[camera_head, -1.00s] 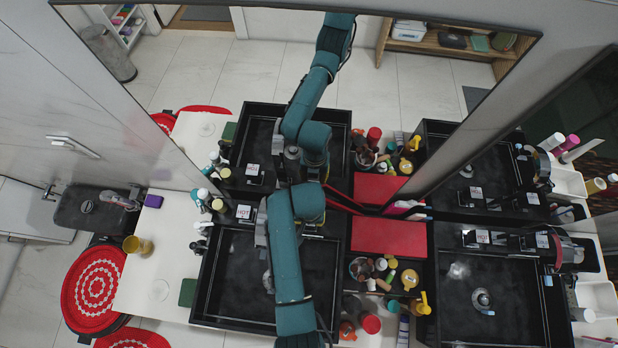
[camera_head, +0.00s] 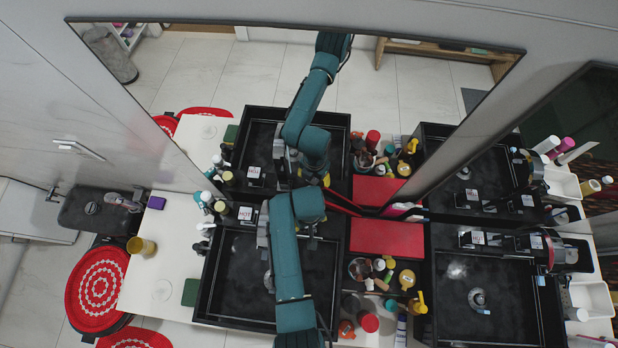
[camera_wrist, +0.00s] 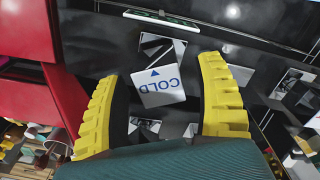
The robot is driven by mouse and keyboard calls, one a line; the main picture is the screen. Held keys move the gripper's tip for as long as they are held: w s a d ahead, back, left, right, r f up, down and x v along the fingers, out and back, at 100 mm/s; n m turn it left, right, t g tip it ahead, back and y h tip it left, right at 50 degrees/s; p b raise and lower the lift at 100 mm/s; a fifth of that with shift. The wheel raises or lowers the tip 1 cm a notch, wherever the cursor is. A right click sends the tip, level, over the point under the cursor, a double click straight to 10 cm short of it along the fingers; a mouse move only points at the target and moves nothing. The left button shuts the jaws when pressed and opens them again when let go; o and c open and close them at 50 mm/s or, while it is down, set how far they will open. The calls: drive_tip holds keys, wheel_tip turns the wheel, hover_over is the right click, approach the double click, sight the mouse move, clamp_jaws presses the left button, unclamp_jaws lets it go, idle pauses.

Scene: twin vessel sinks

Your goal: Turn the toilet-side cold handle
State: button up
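In the wrist view the toilet-side cold handle (camera_wrist: 160,88) is a dark lever with a white plate reading "COLD", upside down in the picture. My gripper (camera_wrist: 159,70) is open. Its two yellow ridged fingers stand on either side of the plate, with visible gaps to it. I cannot tell how deep the fingers reach or whether they touch the handle. In the head view my teal arm covers this handle and most of the gripper. The matching hot handle (camera_head: 245,213) shows just left of the arm, at the back of the left black sink (camera_head: 208,300).
A mirror (camera_head: 400,75) rises behind the sinks and reflects my arm. A red box (camera_head: 387,238) and several bottles and jars (camera_head: 380,275) stand between the left sink and the right sink (camera_head: 438,310). Green and yellow items stand left of the left sink.

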wheel_tip(320, 180, up, 12)
idle(0.6)
